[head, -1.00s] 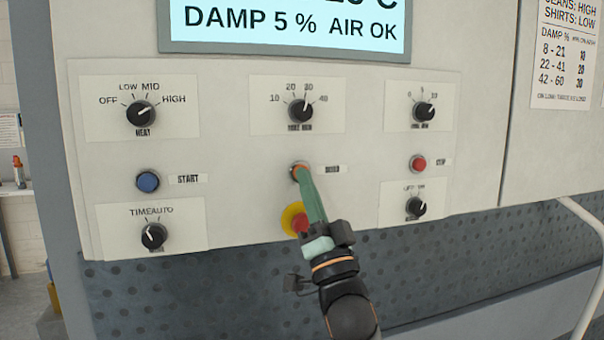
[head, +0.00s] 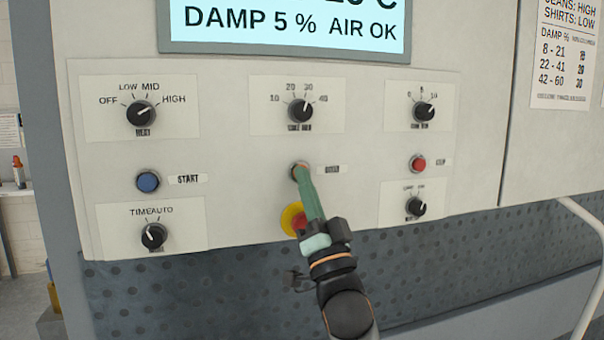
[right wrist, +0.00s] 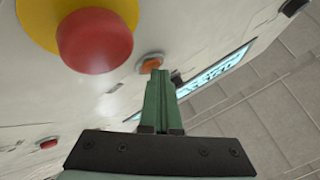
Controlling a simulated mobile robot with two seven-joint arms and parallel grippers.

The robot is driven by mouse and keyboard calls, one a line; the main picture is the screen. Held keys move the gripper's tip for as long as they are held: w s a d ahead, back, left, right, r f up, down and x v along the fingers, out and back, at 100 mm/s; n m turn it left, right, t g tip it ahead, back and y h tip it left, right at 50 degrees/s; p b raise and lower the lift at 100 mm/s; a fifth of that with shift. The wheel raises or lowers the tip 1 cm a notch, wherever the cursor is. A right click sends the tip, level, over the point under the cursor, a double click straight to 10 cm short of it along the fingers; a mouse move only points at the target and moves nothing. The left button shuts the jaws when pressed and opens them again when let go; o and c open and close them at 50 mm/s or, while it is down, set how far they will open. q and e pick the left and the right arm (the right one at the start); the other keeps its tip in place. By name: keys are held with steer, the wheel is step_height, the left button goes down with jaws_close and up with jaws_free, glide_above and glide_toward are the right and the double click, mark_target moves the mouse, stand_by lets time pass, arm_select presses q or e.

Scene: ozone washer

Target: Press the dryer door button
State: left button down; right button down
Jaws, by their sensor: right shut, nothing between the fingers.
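The door button is a small round button in a metal ring (head: 296,164), at the middle of the white control panel. A small blurred label (head: 332,170) is to its right. My right gripper (head: 303,177) has green fingers, shut and empty. Its tips are at the button and cover most of it in the head view. In the right wrist view the button (right wrist: 150,66) shows orange just beyond the fingertips (right wrist: 158,76). I cannot tell for sure whether the tips touch it. My left gripper is not in view.
A red emergency stop (head: 299,223) with a yellow collar sits just below, close beside the fingers; it looms large in the right wrist view (right wrist: 95,40). A blue start button (head: 148,182), a red button (head: 417,163) and several black knobs surround them. A display (head: 290,25) is above.

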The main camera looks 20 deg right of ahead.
steer(key=shift+s, duration=0.15)
steer(key=shift+s+p, duration=0.3)
steer(key=shift+s, duration=0.45)
steer(key=shift+s, duration=0.1)
steer(key=s+p, duration=0.1)
steer(key=s, duration=0.3)
steer(key=shift+s+d, duration=0.1)
steer(key=shift+s, duration=0.3)
steer(key=shift+f, duration=0.1)
